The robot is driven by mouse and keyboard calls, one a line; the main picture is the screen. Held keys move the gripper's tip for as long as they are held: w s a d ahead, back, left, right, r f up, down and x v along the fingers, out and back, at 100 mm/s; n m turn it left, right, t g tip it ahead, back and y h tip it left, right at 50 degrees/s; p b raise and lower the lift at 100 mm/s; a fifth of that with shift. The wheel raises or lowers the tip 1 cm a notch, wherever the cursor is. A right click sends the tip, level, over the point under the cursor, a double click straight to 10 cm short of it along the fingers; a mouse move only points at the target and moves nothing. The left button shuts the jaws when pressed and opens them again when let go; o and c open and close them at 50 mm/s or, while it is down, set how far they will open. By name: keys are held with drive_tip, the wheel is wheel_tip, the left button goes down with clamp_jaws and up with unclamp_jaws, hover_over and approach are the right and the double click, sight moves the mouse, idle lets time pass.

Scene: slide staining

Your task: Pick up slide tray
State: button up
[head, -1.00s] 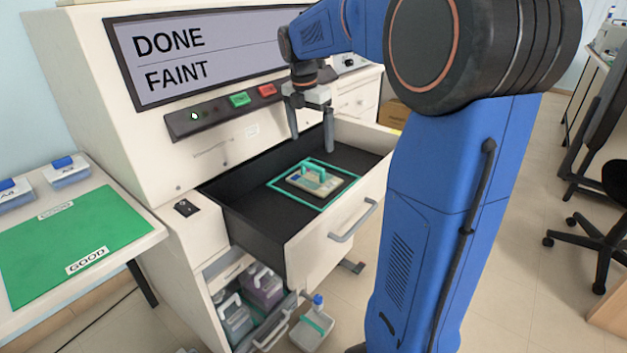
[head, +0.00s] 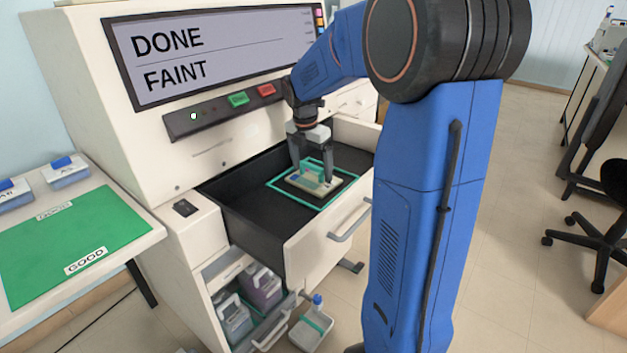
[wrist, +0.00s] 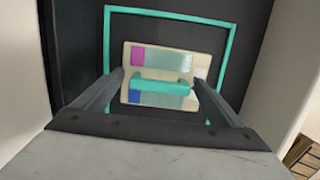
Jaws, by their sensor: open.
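The slide tray (head: 308,187) is a small cream tray with a teal handle. It lies in the dark open drawer, inside a teal outline (head: 289,199). My gripper (head: 312,172) is open and lowered over the tray, with one finger on each side of it in the head view. In the wrist view the tray (wrist: 177,62) shows its teal handle (wrist: 160,87) across the middle, between the two fingers (wrist: 159,88). Coloured patches, pink, white and blue, lie on the tray. I cannot tell whether the fingers touch the handle.
The open drawer (head: 240,207) has a white front with a grey handle (head: 350,222). The machine screen (head: 210,55) reads DONE and FAINT. A green mat (head: 70,240) marked GOOD lies on the left table. Bottles (head: 262,282) stand in the lower compartment.

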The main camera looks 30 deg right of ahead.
drive_tip(key=shift+f, duration=0.15)
drive_tip(key=c, duration=1.2)
drive_tip(key=shift+c, duration=0.2)
